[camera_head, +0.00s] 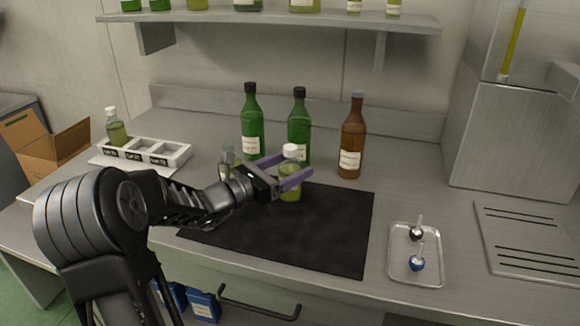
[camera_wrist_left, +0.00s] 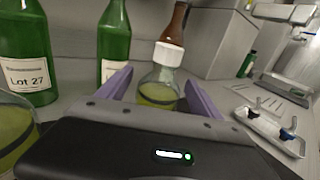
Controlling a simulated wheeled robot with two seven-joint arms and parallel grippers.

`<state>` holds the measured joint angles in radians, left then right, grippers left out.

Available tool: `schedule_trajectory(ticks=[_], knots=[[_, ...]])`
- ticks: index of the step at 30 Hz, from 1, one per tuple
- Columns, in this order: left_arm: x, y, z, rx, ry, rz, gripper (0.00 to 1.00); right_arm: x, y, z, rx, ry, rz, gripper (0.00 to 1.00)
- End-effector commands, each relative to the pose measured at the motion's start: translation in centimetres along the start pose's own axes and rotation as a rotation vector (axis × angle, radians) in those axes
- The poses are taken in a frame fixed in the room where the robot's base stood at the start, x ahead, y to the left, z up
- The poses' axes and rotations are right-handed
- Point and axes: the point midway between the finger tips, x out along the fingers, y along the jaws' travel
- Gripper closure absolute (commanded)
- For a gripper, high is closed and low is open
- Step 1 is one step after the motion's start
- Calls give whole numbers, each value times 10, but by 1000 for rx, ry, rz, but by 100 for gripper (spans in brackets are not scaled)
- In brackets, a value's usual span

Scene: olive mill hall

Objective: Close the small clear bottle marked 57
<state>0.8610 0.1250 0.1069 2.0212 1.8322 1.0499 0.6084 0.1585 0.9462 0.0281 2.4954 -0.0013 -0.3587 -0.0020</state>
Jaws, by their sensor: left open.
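A small clear bottle with a white cap and yellow-green oil (camera_head: 289,190) stands upright on the dark mat (camera_head: 330,230). My left gripper (camera_head: 297,164) is open, its purple fingers on either side of this bottle near its upper part; the bottle also shows between the fingers in the left wrist view (camera_wrist_left: 158,92). A second small clear vessel with oil (camera_head: 228,155) stands to the left, partly hidden by my gripper; it also shows at the lower left of the left wrist view (camera_wrist_left: 15,135), its top out of frame there. No 57 mark is readable. My right gripper is not in view.
Two green bottles (camera_head: 252,125) and a brown bottle (camera_head: 352,140) stand behind. A metal tray (camera_head: 397,275) with dark and blue stoppers is at right. A white divided rack (camera_head: 180,155) holding a capped bottle (camera_head: 116,130) is at left. The mat's front right is clear.

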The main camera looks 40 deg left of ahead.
Motion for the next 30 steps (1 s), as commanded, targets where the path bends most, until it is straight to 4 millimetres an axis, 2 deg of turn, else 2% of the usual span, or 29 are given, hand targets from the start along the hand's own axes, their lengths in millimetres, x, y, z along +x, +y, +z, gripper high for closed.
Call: schedule_trajectory(ticks=[5,15,21,25,30], knots=[[-16,1,0,2,0,2,25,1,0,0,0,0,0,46],[-82,1,0,2,1,4,25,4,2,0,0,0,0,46],[-111,1,0,1,1,2,25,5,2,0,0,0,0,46],[-119,0,1,1,0,1,25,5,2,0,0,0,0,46],[-120,0,0,1,0,0,25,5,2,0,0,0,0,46]])
